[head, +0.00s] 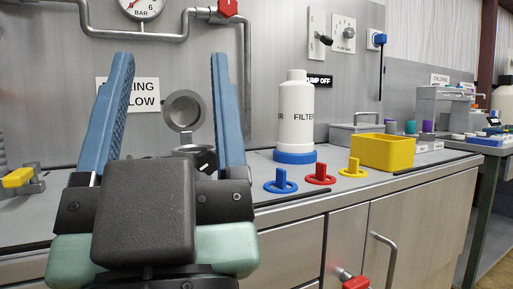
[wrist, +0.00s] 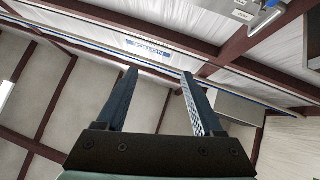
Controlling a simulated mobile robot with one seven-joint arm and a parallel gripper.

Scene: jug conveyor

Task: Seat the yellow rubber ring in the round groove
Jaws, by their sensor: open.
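The yellow rubber ring (head: 352,170) lies flat on the grey counter with an upright tab, in front of the yellow bin. A round metal housing (head: 200,155) with its lid (head: 183,110) raised stands on the counter, partly hidden behind my gripper. I cannot make out a groove inside it. My gripper (head: 170,60) is open and empty, its blue fingers pointing up, to the left of the rings and apart from them. In the wrist view my gripper (wrist: 159,75) shows open fingers against the roof and walls, with no task object.
A red ring (head: 320,179) and a blue ring (head: 281,186) lie left of the yellow one. A white filter bottle (head: 296,115) stands behind them. The yellow bin (head: 383,152) is at the right. A pipe with a gauge (head: 141,8) runs along the back panel.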

